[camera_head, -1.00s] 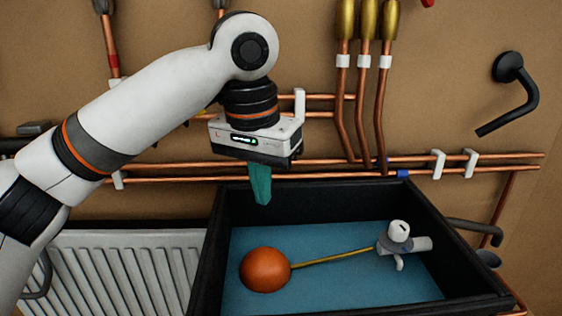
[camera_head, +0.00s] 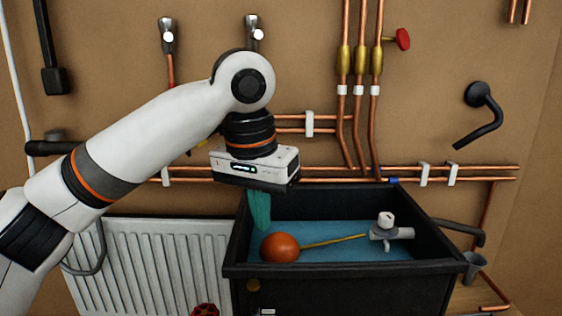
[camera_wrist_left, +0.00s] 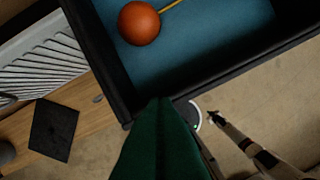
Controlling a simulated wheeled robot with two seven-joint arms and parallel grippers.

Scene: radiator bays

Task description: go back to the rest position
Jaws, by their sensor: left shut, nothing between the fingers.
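My left gripper (camera_head: 260,212) has green fingers pointing down, shut and empty, at the left part of the black tank in the head view. In the left wrist view its shut green fingers (camera_wrist_left: 160,135) reach up from the bottom edge. The orange float ball (camera_head: 280,248) lies in the tank on the blue surface, below and to the right of the fingers and apart from them. A thin brass rod runs from the ball to a grey and white valve (camera_head: 388,231).
The black tank (camera_head: 345,285) stands in front of a white radiator (camera_head: 150,265). Copper pipes (camera_head: 340,170) with white clips run along the brown wall behind. A black bent pipe (camera_head: 482,115) sticks out at the right. A red valve wheel (camera_head: 205,309) shows low at the front.

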